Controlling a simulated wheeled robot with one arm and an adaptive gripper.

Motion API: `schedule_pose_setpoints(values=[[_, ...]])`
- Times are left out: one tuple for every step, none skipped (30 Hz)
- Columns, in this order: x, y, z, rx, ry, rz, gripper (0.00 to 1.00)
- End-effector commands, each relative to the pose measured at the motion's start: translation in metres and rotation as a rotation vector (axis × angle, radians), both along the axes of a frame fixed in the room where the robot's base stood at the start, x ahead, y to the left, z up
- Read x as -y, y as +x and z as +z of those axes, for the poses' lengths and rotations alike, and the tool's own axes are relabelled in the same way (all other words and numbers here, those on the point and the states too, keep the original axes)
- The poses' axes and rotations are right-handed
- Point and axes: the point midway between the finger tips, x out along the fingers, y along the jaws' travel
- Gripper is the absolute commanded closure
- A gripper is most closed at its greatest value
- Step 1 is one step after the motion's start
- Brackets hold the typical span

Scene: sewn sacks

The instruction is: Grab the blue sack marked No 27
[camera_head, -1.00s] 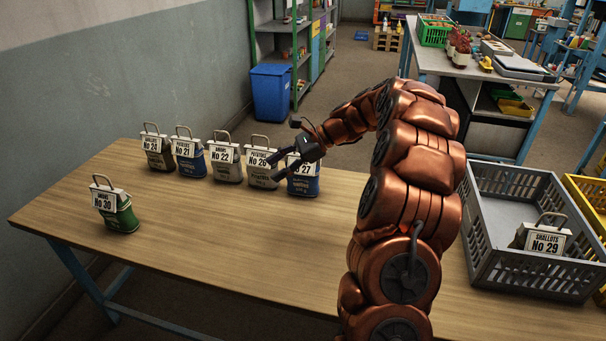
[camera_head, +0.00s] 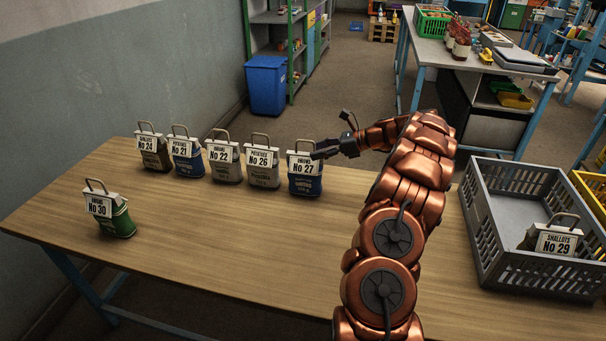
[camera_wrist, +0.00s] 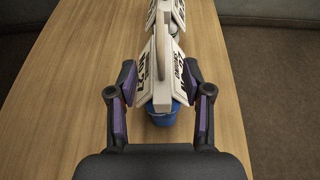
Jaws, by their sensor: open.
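The blue sack marked No 27 (camera_head: 305,176) stands upright on the table at the right end of a row of sacks. It has a white label and a handle loop on top. My gripper (camera_head: 322,150) is at its right side at label height. In the wrist view, my gripper (camera_wrist: 161,98) is open, with one finger on each side of the sack's label flaps; the blue sack body (camera_wrist: 160,116) shows below them. I cannot tell whether the fingers touch the sack. The gripper's far finger is partly hidden in the head view.
Beside it stand grey sack No 26 (camera_head: 262,176), sack No 22 (camera_head: 224,168), blue sack No 21 (camera_head: 187,162) and sack No 24 (camera_head: 153,155). Green sack No 30 (camera_head: 113,220) is nearer left. A grey crate (camera_head: 500,262) at right holds sack No 29 (camera_head: 551,240). The middle front of the table (camera_head: 240,255) is clear.

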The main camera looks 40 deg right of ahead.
Motion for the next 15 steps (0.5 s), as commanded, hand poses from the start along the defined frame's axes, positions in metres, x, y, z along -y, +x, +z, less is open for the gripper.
schedule_pose_setpoints(values=[[0.000, 0.001, -0.001, 0.000, 0.000, -0.004, 0.50], [0.000, 0.001, -0.001, 0.000, -0.001, -0.006, 0.50], [0.000, 0.002, -0.002, 0.000, -0.001, -0.007, 0.50], [0.000, 0.003, -0.002, 0.000, -0.002, -0.008, 0.50], [-0.002, 0.004, -0.003, 0.000, -0.002, -0.008, 0.50], [-0.004, 0.006, -0.004, 0.000, -0.001, -0.007, 0.50], [-0.006, 0.008, -0.005, 0.000, 0.000, -0.007, 0.50], [-0.009, 0.011, -0.007, -0.001, 0.001, -0.006, 0.50], [-0.013, 0.014, -0.009, -0.001, 0.001, -0.004, 0.50], [-0.016, 0.017, -0.011, -0.002, 0.001, -0.003, 0.50], [-0.019, 0.020, -0.013, -0.002, 0.001, -0.003, 0.50], [-0.023, 0.024, -0.015, -0.001, 0.001, -0.005, 0.50], [-0.025, 0.027, -0.017, -0.002, 0.000, -0.005, 0.50], [-0.028, 0.029, -0.019, -0.002, 0.000, -0.005, 0.50], [-0.030, 0.032, -0.020, -0.001, 0.001, -0.005, 0.50]])
